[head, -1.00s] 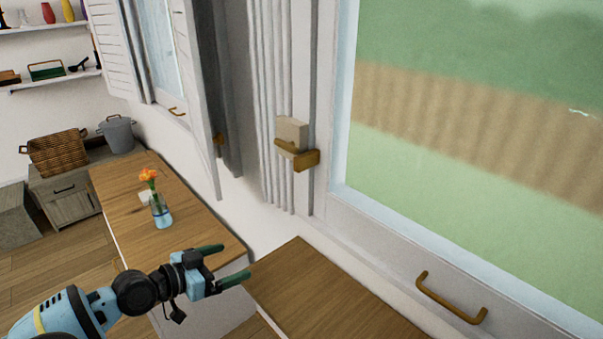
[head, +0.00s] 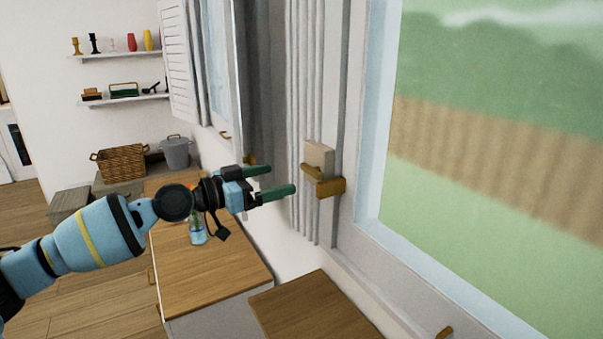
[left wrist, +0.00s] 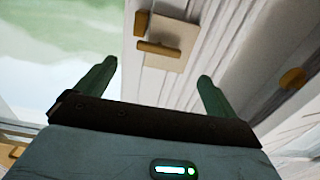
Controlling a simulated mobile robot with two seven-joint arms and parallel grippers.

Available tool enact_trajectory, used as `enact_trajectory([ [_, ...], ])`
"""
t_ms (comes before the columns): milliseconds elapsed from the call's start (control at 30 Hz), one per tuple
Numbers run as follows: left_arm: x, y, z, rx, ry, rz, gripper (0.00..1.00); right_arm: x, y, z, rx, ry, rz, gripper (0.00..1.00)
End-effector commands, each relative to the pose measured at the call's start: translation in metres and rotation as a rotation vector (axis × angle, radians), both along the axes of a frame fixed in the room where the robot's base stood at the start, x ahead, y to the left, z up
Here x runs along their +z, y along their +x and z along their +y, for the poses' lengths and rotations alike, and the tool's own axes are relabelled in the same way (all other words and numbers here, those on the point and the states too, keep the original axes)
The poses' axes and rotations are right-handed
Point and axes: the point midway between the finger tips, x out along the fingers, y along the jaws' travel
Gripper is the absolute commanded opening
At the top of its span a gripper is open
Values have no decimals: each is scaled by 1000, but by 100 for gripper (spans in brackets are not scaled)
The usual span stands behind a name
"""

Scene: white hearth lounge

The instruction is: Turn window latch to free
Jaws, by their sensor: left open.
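The window latch (head: 328,186) is a brass lever on a beige block (head: 319,156), mounted on the white frame left of the large window (head: 490,150). In the left wrist view the brass latch (left wrist: 158,48) lies ahead, just beyond the fingertips, with the beige plate (left wrist: 178,38) beside it. My left gripper (head: 281,179) is open and empty, left of the latch and apart from it. Its two green fingers also show in the left wrist view (left wrist: 157,72). My right gripper is not in view.
A wooden cabinet top (head: 215,270) with a glass vase (head: 197,232) stands below my left arm. Another wooden top (head: 310,310) lies under the window. A louvred shutter (head: 178,60) is at the back. A basket (head: 122,162) and bucket (head: 175,152) stand farther off.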

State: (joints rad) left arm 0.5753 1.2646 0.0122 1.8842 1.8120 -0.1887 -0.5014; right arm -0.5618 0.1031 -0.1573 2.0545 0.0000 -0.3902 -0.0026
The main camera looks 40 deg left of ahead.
Motion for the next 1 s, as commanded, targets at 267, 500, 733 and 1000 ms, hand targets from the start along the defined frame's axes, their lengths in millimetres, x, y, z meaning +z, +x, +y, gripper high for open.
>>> enact_trajectory([
  [267,5,16,-7,0,-2,-7,95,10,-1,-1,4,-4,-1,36],
  [500,6,37,-15,1,-4,-7,95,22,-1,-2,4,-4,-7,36],
  [733,4,58,-24,0,-2,-5,95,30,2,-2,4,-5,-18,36],
  [1000,1,68,-29,-2,2,-1,95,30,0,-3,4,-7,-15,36],
])
